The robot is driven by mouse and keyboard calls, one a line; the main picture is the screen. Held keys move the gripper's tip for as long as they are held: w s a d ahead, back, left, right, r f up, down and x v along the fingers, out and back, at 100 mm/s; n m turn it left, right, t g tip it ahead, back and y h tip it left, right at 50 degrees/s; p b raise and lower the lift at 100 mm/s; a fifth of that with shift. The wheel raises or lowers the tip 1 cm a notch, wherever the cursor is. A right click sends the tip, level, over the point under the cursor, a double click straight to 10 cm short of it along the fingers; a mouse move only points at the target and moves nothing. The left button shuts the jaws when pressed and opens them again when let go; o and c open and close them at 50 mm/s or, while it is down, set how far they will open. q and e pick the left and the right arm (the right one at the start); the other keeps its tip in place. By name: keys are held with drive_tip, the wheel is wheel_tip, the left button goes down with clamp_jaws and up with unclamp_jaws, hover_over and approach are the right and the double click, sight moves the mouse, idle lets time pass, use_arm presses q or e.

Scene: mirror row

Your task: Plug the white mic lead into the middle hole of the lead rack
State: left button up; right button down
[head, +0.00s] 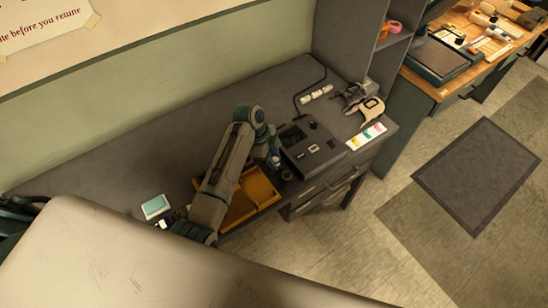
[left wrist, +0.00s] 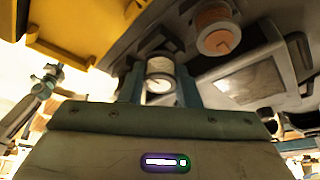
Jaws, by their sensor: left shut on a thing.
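My left gripper (head: 274,163) is low over the grey bench, between the yellow tray and a dark boxy unit (head: 312,148). In the left wrist view its fingers (left wrist: 160,82) are shut on a short pale cylinder, which looks like the white mic lead's plug (left wrist: 160,68). The lead's cable cannot be made out. A second cylinder with an orange-brown end (left wrist: 214,30) is close by, apart from the held one. I cannot tell the lead rack or its middle hole for sure. My right gripper is not in view.
The yellow tray (head: 262,188) lies under my left arm. A small device with a pale screen (head: 155,206) is at the left. White plugs (head: 316,94), a beige clamp-like tool (head: 371,110) and a coloured card (head: 366,136) are at the right. The bench's back is mostly clear.

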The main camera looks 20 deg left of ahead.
use_arm(q)
drive_tip(key=shift+f, duration=0.5)
drive_tip(key=o, duration=1.1)
drive_tip(key=shift+a+r+b, duration=0.25)
drive_tip(key=shift+r+b, duration=0.2)
drive_tip(key=shift+r, duration=0.05)
drive_tip(key=b+v, duration=0.2)
drive_tip(key=v, duration=0.7)
drive_tip(key=shift+a+r, duration=0.1)
drive_tip(key=shift+r, duration=0.3)
drive_tip(key=shift+s+f, duration=0.1)
